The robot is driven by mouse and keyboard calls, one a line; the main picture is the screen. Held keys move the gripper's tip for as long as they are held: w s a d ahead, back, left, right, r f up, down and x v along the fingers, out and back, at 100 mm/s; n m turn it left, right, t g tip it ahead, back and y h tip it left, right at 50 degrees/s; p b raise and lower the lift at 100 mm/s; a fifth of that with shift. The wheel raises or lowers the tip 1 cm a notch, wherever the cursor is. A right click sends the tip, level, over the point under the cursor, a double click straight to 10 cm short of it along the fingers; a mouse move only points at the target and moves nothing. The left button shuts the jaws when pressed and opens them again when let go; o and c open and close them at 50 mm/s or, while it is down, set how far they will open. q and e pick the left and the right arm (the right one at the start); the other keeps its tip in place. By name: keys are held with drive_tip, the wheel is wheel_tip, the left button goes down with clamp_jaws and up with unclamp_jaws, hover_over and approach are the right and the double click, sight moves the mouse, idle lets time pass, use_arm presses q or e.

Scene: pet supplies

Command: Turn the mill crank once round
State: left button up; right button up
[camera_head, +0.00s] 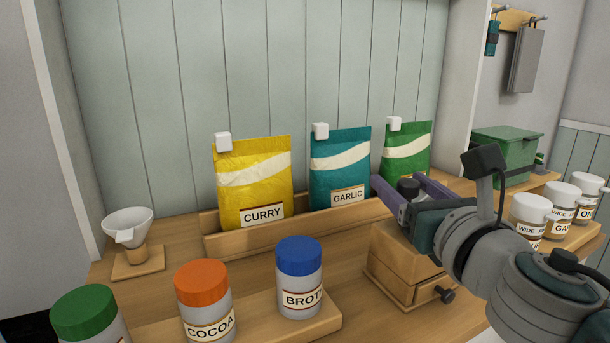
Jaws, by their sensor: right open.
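The mill is a wooden box (396,260) with a small drawer and a dark drawer knob (446,296), standing right of the middle of the counter. My right gripper (392,187) is above the mill, reaching in from the right. Its purple fingers are apart. A dark rounded knob (408,187), which may be the crank's handle, shows between the fingers. I cannot tell whether the fingers touch it. The rest of the crank and the mill's top are hidden behind my gripper. My left gripper is not in view.
Curry (255,185), garlic (338,165) and green (406,150) packets stand in a wooden rack behind the mill. Jars, including cocoa (204,305) and broth (299,280), stand in front left. White-lidded jars (530,212) stand at right. A funnel (128,226) stands at far left.

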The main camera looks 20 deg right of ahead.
drive_tip(key=shift+x, duration=0.95)
drive_tip(key=shift+c, duration=0.3)
clamp_jaws()
idle(0.5)
